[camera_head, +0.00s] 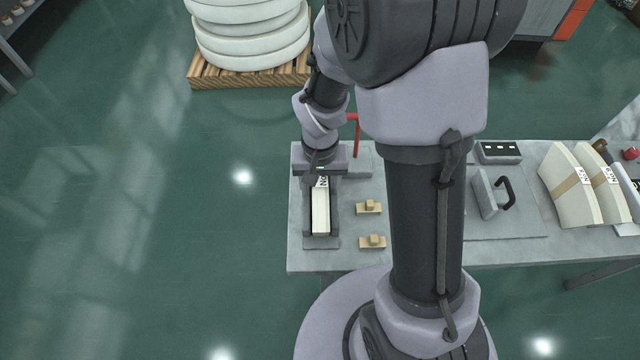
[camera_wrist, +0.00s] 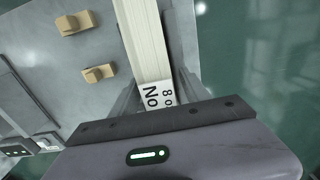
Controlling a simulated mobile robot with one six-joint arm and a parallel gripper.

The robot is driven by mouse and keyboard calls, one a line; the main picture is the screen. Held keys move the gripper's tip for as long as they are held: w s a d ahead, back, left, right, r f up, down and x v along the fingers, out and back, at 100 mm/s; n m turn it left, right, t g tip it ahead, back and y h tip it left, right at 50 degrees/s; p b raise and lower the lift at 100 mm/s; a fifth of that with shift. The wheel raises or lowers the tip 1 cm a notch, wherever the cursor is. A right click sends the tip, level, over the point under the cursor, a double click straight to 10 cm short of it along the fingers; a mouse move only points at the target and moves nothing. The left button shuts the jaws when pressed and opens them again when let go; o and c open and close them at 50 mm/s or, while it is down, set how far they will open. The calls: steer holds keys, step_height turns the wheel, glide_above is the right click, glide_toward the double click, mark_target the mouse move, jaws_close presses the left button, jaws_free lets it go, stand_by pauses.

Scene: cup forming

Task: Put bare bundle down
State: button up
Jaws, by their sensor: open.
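The bare bundle (camera_head: 320,214) is a long, pale stack without a band. It lies lengthwise in a narrow grey holder (camera_head: 321,241) at the left end of the grey table. In the wrist view the bundle (camera_wrist: 143,40) runs away from my gripper, with a white "No 8" label at its near end. My gripper (camera_head: 319,178) is at the far end of the bundle, low over the holder. Its fingers (camera_wrist: 157,100) show partly on either side of the labelled end, with the jaws open. The fingertips are partly hidden, so contact with the bundle cannot be made out.
Two small wooden blocks (camera_head: 370,242) sit right of the holder. Further right on the table (camera_head: 350,260) are a black-handled grey block (camera_head: 487,196), a switch box (camera_head: 498,152) and banded bundles (camera_head: 570,205). A pallet (camera_head: 215,80) of white rings stands behind. Floor at left is clear.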

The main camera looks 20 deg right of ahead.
step_height(320, 180, up, 12)
steer(key=p, duration=0.4)
steer(key=shift+p, duration=0.3)
steer(key=s+a+r+t+y, duration=0.1)
steer(key=s+a+r+t, duration=0.1)
steer(key=s+r, duration=0.4)
steer(key=s+a+r+t+y, duration=0.1)
steer(key=s+a+r+t, duration=0.1)
steer(key=s+r, duration=0.5)
step_height(320, 180, up, 4)
steer(key=shift+f+m+t, duration=0.1)
steer(key=shift+m+t, duration=0.3)
steer(key=shift+t, duration=0.5)
steer(key=shift+w, duration=0.1)
